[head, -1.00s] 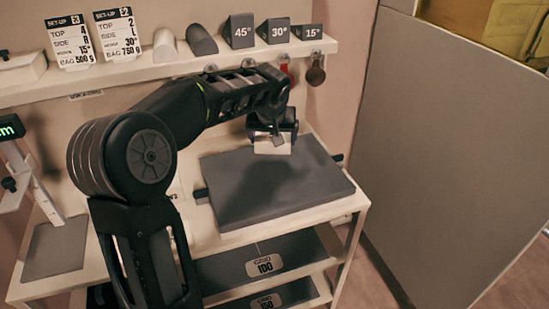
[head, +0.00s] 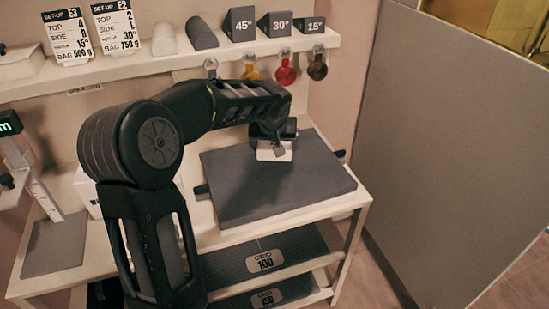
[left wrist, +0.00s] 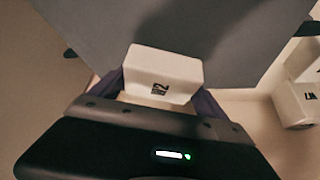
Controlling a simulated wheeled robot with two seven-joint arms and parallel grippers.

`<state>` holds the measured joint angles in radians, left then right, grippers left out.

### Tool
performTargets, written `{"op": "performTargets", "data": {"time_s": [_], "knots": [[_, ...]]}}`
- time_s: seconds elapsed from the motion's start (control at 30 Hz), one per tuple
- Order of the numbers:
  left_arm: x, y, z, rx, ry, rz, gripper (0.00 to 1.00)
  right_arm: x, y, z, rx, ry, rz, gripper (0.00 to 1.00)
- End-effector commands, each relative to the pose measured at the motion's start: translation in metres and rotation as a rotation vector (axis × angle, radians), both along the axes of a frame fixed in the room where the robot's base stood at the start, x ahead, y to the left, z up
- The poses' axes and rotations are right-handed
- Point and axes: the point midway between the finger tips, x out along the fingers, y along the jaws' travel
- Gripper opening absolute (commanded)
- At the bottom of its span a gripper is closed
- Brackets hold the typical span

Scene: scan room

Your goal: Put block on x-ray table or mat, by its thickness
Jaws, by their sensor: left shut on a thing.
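A white block marked W2 (left wrist: 160,72) is between the fingers of my left gripper (left wrist: 162,84), which is shut on it. In the head view the block (head: 273,152) and the left gripper (head: 273,142) are over the back part of the dark grey x-ray table slab (head: 275,195). I cannot tell whether the block touches the slab. The slab also shows in the left wrist view (left wrist: 200,35). A flat grey mat (head: 55,247) lies on the left of the bench. My right gripper is not in view.
A gauge with a green display (head: 10,123) stands at the far left. A shelf (head: 130,68) above holds set-up cards and angle wedges (head: 275,25), with colored tags hanging below. White blocks (left wrist: 300,103) show at right in the wrist view. A grey partition (head: 440,150) stands right.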

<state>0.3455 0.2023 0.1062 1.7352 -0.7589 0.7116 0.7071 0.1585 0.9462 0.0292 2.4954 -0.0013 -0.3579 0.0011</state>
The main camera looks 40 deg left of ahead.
Motion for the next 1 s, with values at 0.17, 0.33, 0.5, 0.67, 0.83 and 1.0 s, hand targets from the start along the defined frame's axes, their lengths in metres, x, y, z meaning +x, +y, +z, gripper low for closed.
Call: {"op": "performTargets", "data": {"time_s": [0.17, 0.33, 0.5, 0.67, 0.83, 1.0], "knots": [[0.000, 0.000, -0.001, 0.001, -0.001, 0.000, 0.27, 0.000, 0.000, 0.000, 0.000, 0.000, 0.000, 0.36], [-0.001, 0.000, -0.022, -0.001, 0.004, -0.001, 0.27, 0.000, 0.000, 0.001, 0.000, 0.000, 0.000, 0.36], [0.000, 0.000, -0.046, 0.000, 0.001, -0.002, 0.27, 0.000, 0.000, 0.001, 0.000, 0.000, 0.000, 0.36], [0.001, 0.000, -0.049, 0.000, -0.002, 0.000, 0.27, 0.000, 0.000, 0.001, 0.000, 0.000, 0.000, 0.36], [0.000, 0.000, -0.049, 0.000, -0.002, 0.000, 0.27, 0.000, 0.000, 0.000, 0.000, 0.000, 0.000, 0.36], [0.000, 0.000, -0.052, 0.000, 0.000, -0.001, 0.89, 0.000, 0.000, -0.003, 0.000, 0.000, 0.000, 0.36]]}}
